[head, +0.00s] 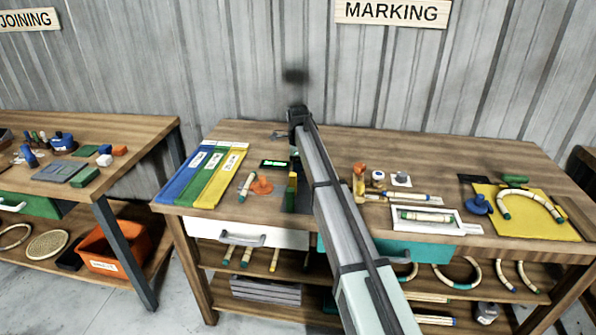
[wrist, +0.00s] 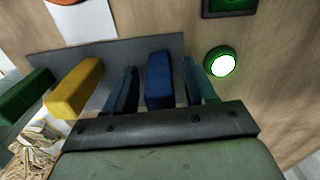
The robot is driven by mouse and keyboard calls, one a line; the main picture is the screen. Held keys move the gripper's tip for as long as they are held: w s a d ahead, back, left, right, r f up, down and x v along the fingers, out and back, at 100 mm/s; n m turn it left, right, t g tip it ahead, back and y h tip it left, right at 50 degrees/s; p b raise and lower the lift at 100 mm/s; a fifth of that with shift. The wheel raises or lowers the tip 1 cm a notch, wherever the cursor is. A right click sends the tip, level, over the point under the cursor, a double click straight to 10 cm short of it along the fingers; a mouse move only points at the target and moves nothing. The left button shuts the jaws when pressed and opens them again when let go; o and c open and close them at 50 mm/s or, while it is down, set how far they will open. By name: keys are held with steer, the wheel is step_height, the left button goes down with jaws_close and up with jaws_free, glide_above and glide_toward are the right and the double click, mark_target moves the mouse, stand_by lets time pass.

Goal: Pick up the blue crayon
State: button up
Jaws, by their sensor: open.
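The blue crayon (wrist: 159,80) is a dark blue stick in the middle of the wrist view. My gripper (wrist: 160,82) is open, with one teal finger on each side of it. The blue crayon stands between the fingers, and thin gaps show on both sides. A yellow crayon (wrist: 75,90) and a green crayon (wrist: 24,96) stand to its left along a grey holder (wrist: 110,52). In the head view, the yellow crayon (head: 292,197) shows left of my arm. The blue crayon and my fingertips are hidden there.
A round white button with a green rim (wrist: 220,63) sits right of the fingers. A small display (head: 274,164) and an orange piece (head: 262,186) lie left of my arm on the marking table (head: 400,150). A white framed tray (head: 462,228) lies to the right.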

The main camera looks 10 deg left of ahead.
step_height(320, 180, down, 2)
steer(key=shift+c, duration=0.3)
jaws_close()
stand_by(0.3)
step_height(320, 180, up, 10)
stand_by(0.6)
